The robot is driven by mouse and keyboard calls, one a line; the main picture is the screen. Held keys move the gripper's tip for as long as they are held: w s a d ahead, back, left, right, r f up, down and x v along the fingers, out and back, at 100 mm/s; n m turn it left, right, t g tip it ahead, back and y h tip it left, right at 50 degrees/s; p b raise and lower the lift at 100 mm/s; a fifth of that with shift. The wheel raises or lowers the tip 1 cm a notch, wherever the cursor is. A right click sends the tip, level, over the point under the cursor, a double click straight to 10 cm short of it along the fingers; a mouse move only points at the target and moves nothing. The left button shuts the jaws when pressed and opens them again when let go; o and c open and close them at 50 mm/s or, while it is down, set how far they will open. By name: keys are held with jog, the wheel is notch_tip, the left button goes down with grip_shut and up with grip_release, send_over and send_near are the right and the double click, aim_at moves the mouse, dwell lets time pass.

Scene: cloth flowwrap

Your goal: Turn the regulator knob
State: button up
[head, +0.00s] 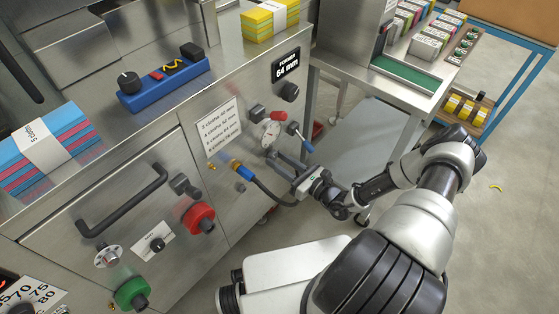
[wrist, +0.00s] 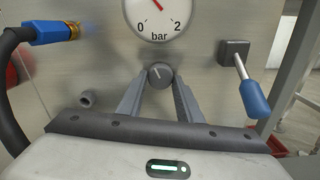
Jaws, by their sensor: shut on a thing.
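The regulator knob (wrist: 160,75) is a small dark round knob with a pale pointer line, just below the pressure gauge (wrist: 158,14) on the steel panel. The gauge is marked 0 to 2 bar and has a red needle; it also shows in the head view (head: 270,133). My gripper (wrist: 160,82) faces the panel, with one finger on each side of the knob, shut on it. In the head view my gripper (head: 272,156) reaches the panel below the gauge, and its fingers mostly hide the knob.
A lever with a blue grip (wrist: 254,98) sticks out close to the right of my gripper. A blue hose fitting (wrist: 50,31) with a black hose is at left. A red knob (head: 198,218) and a black door handle (head: 122,205) protrude further left. A steel table (head: 400,88) stands right.

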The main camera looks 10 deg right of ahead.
jog(key=shift+s+m, duration=0.1)
jog(key=shift+m, duration=2)
jog(key=o, duration=1)
jog(key=shift+o, duration=0.2)
jog(key=p+v, duration=0.2)
jog(key=v, duration=1.5)
jog(key=shift+s, duration=0.15)
jog(key=shift+r, duration=0.1)
